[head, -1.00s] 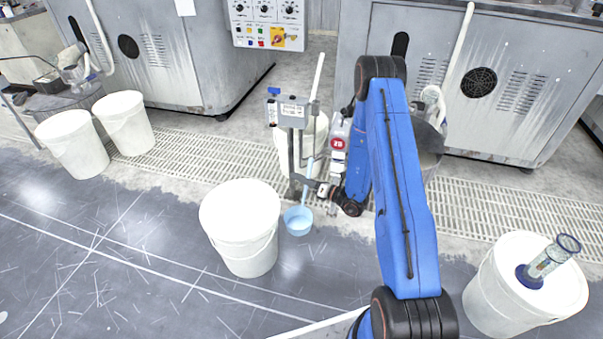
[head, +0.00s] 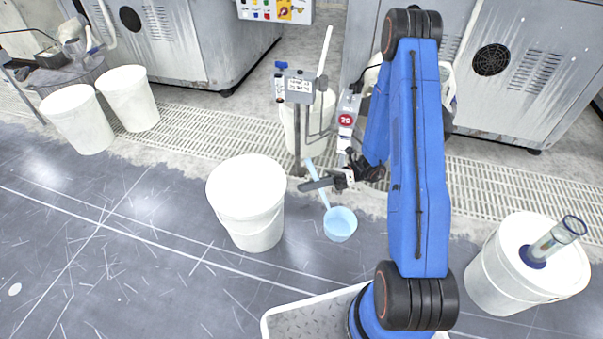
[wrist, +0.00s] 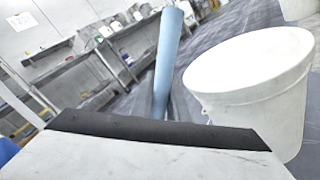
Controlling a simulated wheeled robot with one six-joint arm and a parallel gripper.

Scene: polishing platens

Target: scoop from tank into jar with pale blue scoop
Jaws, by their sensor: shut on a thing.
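The pale blue scoop (head: 341,225) hangs from my gripper (head: 322,183), which is shut on its handle. The bowl is low, over the dark floor, to the right of an open-looking white bucket (head: 247,200) and apart from it. In the wrist view the scoop's handle (wrist: 168,60) rises behind the dark finger edge; its bowl is hidden there. A clear cylinder with a blue rim and base (head: 556,240), perhaps the jar, stands on a white bucket (head: 500,290) at the far right. I cannot tell which vessel is the tank, nor whether the scoop holds anything.
A stand with a small grey box (head: 299,86) and a white container (head: 300,118) are just behind my gripper. Two white buckets (head: 78,120) (head: 130,98) stand at the left. Grey machines (head: 165,40) line the back. The dark floor at front left is clear.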

